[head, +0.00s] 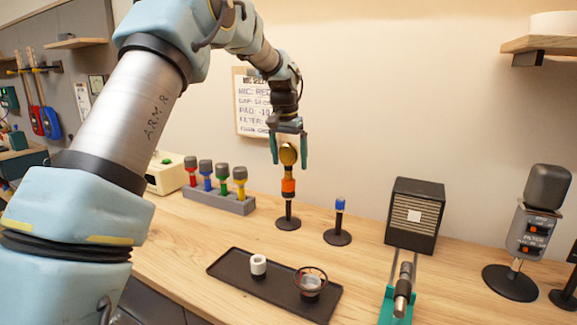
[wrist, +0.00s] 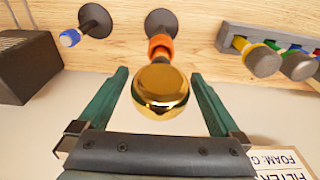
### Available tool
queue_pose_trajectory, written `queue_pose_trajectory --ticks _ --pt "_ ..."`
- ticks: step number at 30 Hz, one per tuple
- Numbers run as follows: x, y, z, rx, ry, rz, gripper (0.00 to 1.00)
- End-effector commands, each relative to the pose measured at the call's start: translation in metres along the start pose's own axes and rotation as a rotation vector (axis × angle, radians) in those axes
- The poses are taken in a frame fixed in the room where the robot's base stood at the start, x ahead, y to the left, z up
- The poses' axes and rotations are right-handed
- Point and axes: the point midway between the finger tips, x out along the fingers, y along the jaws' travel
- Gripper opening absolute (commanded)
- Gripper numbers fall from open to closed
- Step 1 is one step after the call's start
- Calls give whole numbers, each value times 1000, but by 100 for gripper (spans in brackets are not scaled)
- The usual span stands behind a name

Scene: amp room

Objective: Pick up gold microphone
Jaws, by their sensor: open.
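The gold microphone (head: 289,154) stands upright in an orange clip on a black round-based stand (head: 288,222) on the wooden bench. In the wrist view its round gold head (wrist: 160,92) fills the middle, with the orange clip (wrist: 160,46) behind it. My gripper (head: 289,160) points down over the microphone from above. Its two green fingers are apart, one on each side of the gold head. In the wrist view my gripper (wrist: 161,88) shows gaps between both fingers and the head.
Several coloured microphones stand in a grey rack (head: 217,199) to the left. A blue-tipped stand (head: 338,222) is close on the right. A black tray (head: 238,275) with a white roll and a small bowl lies in front. A black speaker box (head: 414,213) stands further right.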

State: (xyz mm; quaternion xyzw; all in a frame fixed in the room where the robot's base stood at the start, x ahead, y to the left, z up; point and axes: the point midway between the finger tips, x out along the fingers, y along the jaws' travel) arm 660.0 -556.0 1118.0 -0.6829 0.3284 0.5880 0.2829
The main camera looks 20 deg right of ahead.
Motion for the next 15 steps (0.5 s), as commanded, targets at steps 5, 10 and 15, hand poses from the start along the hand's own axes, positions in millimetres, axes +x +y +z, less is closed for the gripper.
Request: queue_pose_trajectory --ticks 5,10,15 --pt "2 0 0 0 1 0 100" --pt "2 0 0 0 1 0 88" --pt "1 0 0 0 1 0 68"
